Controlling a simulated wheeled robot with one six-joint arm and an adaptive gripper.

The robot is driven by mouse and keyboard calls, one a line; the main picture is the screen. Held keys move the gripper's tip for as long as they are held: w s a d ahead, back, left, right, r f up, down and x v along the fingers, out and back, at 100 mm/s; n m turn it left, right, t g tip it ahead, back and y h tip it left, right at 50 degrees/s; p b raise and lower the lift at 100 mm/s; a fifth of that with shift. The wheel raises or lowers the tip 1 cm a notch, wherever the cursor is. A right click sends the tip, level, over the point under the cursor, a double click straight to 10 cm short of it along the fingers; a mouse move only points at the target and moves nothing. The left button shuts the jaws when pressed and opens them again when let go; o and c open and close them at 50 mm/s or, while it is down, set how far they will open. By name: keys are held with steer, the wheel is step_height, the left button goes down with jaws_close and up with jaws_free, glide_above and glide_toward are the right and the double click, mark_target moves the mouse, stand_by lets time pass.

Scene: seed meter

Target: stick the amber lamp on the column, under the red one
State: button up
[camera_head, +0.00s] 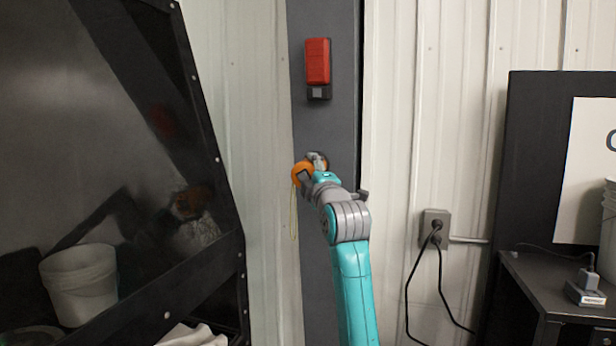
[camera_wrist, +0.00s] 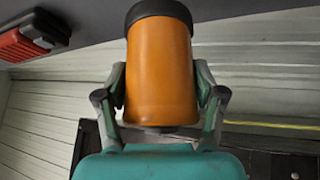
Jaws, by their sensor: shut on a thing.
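The amber lamp (camera_wrist: 161,72), an orange cylinder with a black end cap, is between the fingers of my gripper (camera_wrist: 160,88). The gripper is shut on its sides. In the head view the lamp (camera_head: 301,174) is partly hidden by my gripper (camera_head: 314,168). It is in front of the dark grey column (camera_head: 336,125), below the red lamp (camera_head: 317,62). The lamp's black end points at the column in the wrist view (camera_wrist: 90,50); I cannot tell whether it touches. The red lamp, on a black base, also shows at the upper left there (camera_wrist: 20,45).
A thin yellow cord (camera_head: 294,225) hangs below the amber lamp. A dark framed panel (camera_head: 215,150) stands left of the column. A wall socket (camera_head: 434,226) with black cables is on the right, beside a dark bench (camera_head: 560,270). The column face between the lamps is clear.

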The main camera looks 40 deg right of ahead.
steer(key=shift+w+d+r, duration=0.2)
steer(key=shift+w+d, duration=0.55)
steer(key=shift+d, duration=0.2)
steer(key=shift+w+d+r, duration=0.15)
steer(key=shift+w+d, duration=0.6)
steer(key=shift+d, duration=0.2)
steer(key=shift+w+d, duration=0.2)
steer(key=shift+d, duration=0.05)
steer(key=o, duration=1.2)
steer(key=shift+s, duration=0.1)
steer(key=a+v, duration=0.1)
steer(key=v, duration=0.8)
steer(key=w+a+v, duration=0.1)
steer(key=a+v, duration=0.1)
steer(key=v, duration=0.6)
steer(key=shift+s+a, duration=0.3)
steer(key=shift+a, duration=0.1)
steer(key=shift+r, duration=0.1)
